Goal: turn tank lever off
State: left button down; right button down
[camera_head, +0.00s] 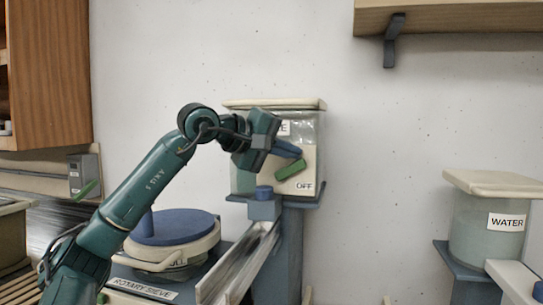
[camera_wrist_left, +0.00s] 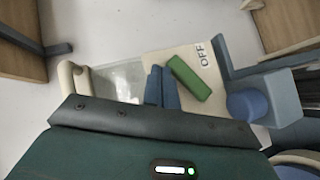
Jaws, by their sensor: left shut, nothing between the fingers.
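The tank (camera_head: 312,122) stands against the wall, with a cream lid, glassy sides and a pale front panel. A label partly hidden by my gripper ends in "E". The green lever (camera_head: 290,170) sits on the panel, tilted up to the right, above and left of the OFF label (camera_head: 304,186). The lever also shows in the left wrist view (camera_wrist_left: 188,78), with OFF near its end. My left gripper (camera_head: 292,150) is shut and empty, its blue fingers just above the lever. In the wrist view the fingers (camera_wrist_left: 162,88) lie beside it; contact is unclear. My right gripper is out of view.
A blue knob (camera_head: 264,192) on a block stands below the tank, above a sloping metal chute (camera_head: 238,262). The rotary sieve (camera_head: 178,228) is at lower left. A water tank (camera_head: 490,228) is at right. Bare wall lies between the tanks.

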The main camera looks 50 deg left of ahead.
pick_arm(q)
jog(key=shift+w+d+f, duration=0.35)
jog(key=shift+w+d, duration=0.05)
jog(key=shift+d, duration=0.1)
jog(key=shift+w+d+f, duration=0.1)
jog(key=shift+d+f, duration=0.15)
jog(key=shift+d, duration=0.1)
jog(key=shift+w+d+f, duration=0.1)
jog(key=shift+f, duration=0.1)
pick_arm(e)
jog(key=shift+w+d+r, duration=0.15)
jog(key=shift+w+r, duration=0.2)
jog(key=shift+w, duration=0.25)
pick_arm(q)
jog(key=shift+d+f+p, duration=0.1)
jog(key=shift+p, duration=0.2)
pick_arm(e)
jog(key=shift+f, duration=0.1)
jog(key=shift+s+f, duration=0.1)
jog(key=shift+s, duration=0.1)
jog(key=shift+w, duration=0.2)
